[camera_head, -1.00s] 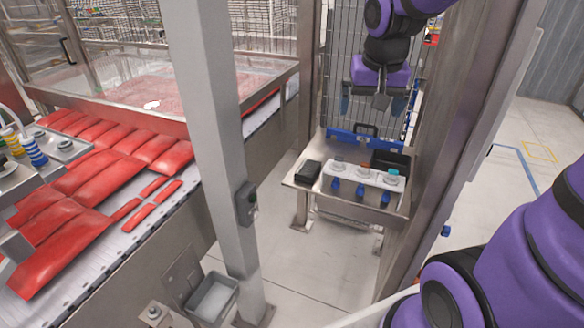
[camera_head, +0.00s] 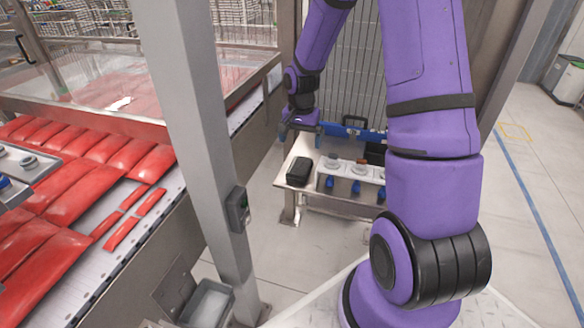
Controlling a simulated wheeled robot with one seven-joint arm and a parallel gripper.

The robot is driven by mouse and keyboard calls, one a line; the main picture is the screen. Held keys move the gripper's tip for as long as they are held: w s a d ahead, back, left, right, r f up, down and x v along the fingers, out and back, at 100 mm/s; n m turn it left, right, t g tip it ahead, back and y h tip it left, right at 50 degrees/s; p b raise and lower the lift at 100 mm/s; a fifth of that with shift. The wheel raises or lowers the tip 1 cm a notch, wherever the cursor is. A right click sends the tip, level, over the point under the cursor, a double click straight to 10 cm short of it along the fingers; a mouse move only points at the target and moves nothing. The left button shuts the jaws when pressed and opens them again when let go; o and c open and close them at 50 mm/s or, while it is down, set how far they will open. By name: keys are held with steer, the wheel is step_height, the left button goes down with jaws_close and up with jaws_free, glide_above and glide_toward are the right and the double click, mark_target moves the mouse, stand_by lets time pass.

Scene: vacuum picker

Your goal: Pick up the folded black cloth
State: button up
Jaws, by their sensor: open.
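The folded black cloth (camera_head: 299,170) lies at the left end of the small metal table. It looks like a dark, compact block. My gripper (camera_head: 301,134) is open and empty. It hangs above the back left part of the table, over and slightly behind the cloth in the picture, apart from it. The fingers point downward, one on each side. My purple arm hides the right part of the table.
A white holder (camera_head: 350,172) with several round cups and blue parts stands on the metal table (camera_head: 289,184), right of the cloth. A grey post (camera_head: 199,150) stands left. Red packs (camera_head: 75,200) lie on a conveyor. A wire fence (camera_head: 352,80) is behind the table.

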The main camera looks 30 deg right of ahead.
mark_target(300, 165)
step_height(300, 165, down, 11)
steer(key=shift+r, duration=0.15)
stand_by(0.5)
steer(key=shift+c, duration=0.2)
steer(key=c, duration=0.9)
